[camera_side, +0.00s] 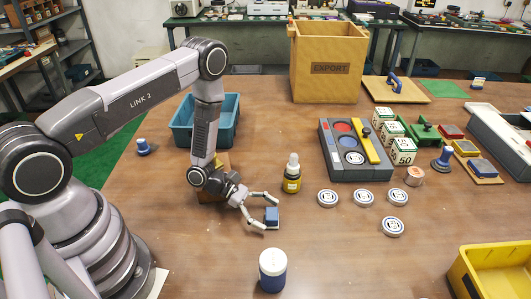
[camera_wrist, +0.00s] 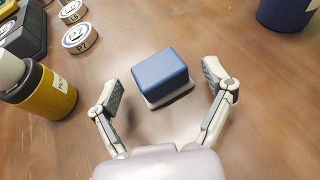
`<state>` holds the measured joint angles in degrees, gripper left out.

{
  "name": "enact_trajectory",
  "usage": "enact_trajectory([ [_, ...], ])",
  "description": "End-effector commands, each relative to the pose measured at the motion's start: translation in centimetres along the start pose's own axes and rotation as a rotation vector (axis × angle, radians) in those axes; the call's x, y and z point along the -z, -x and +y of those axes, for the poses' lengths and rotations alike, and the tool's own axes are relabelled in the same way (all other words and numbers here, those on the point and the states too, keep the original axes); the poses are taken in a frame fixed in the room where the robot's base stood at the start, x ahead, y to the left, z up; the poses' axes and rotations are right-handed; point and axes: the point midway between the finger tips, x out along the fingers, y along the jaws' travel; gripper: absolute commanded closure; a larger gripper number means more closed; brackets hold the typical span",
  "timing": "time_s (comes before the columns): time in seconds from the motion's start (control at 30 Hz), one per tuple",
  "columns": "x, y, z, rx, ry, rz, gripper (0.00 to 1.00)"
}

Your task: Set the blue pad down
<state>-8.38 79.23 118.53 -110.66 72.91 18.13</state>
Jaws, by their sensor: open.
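The blue pad (camera_side: 271,216) is a small blue block with a pale base. It rests on the brown table, and in the wrist view the blue pad (camera_wrist: 161,76) sits between the fingers with a clear gap on both sides. My gripper (camera_side: 268,212) is open around it, touching it with neither finger as far as the wrist view shows. In the wrist view my gripper (camera_wrist: 165,85) has one finger on each side of the pad. The pad's underside is hidden.
A yellow dropper bottle (camera_side: 292,175) stands just beyond my gripper, and a white-lidded blue jar (camera_side: 272,272) stands nearer the camera. Several white discs (camera_side: 363,196) lie to the right. A grey tray (camera_side: 340,136), a teal bin (camera_side: 182,122) and an export box (camera_side: 327,60) stand farther back.

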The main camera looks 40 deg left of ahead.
Motion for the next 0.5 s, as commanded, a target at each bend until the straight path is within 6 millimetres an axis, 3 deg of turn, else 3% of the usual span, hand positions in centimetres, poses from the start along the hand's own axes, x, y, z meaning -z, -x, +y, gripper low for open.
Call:
enact_trajectory([
  [0.1, 0.0, 2.4, 0.2, -0.008, 0.003, -0.001, 0.19],
  [0.3, -4.1, 3.7, 0.1, -0.001, -0.004, -0.001, 0.19],
  [0.5, -6.3, 4.6, 0.1, 0.000, -0.005, -0.002, 0.19],
])
